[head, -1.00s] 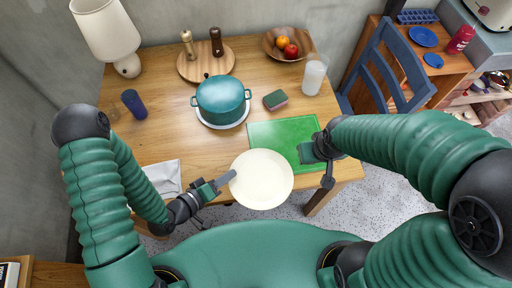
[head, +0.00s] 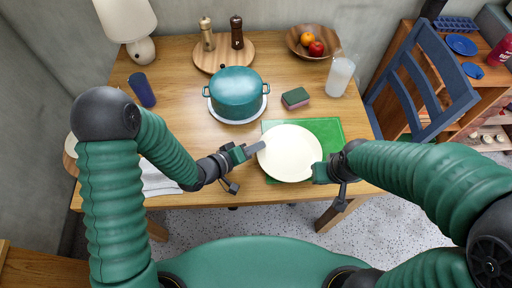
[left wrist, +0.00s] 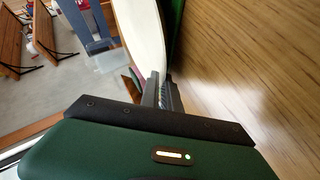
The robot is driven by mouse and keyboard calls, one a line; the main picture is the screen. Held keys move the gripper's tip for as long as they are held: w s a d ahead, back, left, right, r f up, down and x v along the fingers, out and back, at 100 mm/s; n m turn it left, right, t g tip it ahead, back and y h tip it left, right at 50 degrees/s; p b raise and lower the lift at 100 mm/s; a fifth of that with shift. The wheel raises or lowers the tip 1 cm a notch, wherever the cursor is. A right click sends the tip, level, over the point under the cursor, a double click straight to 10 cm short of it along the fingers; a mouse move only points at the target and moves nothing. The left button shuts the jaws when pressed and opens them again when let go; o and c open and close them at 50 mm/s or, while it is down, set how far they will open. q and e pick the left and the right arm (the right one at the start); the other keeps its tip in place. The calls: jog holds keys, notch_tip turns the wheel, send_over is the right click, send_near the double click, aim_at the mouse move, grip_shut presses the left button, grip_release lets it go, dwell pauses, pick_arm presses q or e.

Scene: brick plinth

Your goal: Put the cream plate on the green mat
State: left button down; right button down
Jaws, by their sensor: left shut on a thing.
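The cream plate (head: 289,153) is over the green mat (head: 328,128) and covers much of it; mat shows behind, to the right and at the lower left. My left gripper (head: 256,149) is shut on the plate's left rim. The left wrist view shows the plate (left wrist: 145,32) between the fingers (left wrist: 160,92), with a strip of green mat (left wrist: 177,30) close beside it. I cannot tell whether the plate touches the mat. My right gripper (head: 320,173) is at the plate's right edge; its fingers are hidden or too small to read.
A teal pot (head: 236,93) on a white plate stands behind left of the mat. A sponge (head: 295,98) lies just behind it. A frosted cup (head: 340,75), fruit bowl (head: 311,42), grinder board (head: 222,57) and blue cup (head: 142,89) stand farther out. A white cloth (head: 158,179) lies left.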

pick_arm(q)
jog(key=shift+d, duration=0.3)
pick_arm(e)
jog(key=shift+d, duration=0.25)
pick_arm(q)
jog(key=c, duration=1.9)
grip_release()
jog(key=shift+s, duration=0.1)
jog(key=shift+c, duration=0.2)
jog(key=shift+o, duration=0.3)
jog(key=shift+a, duration=0.2)
pick_arm(e)
jog(key=shift+a, duration=0.15)
pick_arm(q)
jog(key=shift+a, duration=0.1)
pick_arm(e)
jog(key=shift+a, duration=0.1)
pick_arm(q)
jog(key=shift+r, duration=0.15)
pick_arm(e)
jog(key=shift+r, duration=0.1)
